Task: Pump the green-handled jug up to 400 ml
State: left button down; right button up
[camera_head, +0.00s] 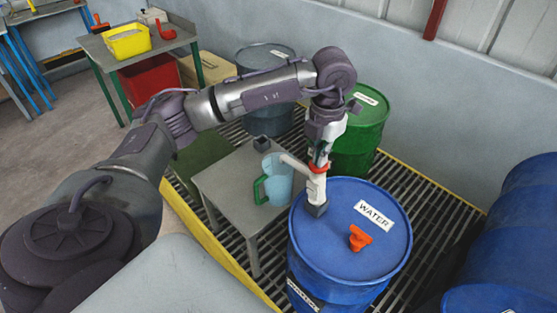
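The light blue jug (279,178) with a green handle stands upright on a small grey table (228,190). Its liquid level is too small to read. A blue drum (340,265) labelled WATER stands to the right of the table. A white hand pump with a red collar (316,188) rises from the drum's top, and its pale spout reaches left over the jug's mouth. My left gripper (321,152) points down at the pump's top, touching it or very near. Its fingers are too small and covered to tell how far they close. My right gripper is not in view.
An orange fitting (360,238) sits on the drum lid. A green drum (358,133) and a dark blue-grey drum (268,118) stand behind. Another blue drum (520,240) lies at the right. A small dark block (261,143) is on the table. Yellow-edged grating lies below.

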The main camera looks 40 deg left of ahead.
pick_arm(q)
jog(key=shift+r+p, duration=1.1)
jog(key=shift+r, duration=0.9)
jog(key=shift+f, duration=0.1)
jog(key=shift+f+b, duration=2.1)
jog(key=shift+f, duration=0.4)
jog(key=shift+r, duration=0.1)
jog(key=shift+r+p, duration=1.6)
jog(key=shift+r, duration=0.9)
jog(key=shift+f, duration=0.15)
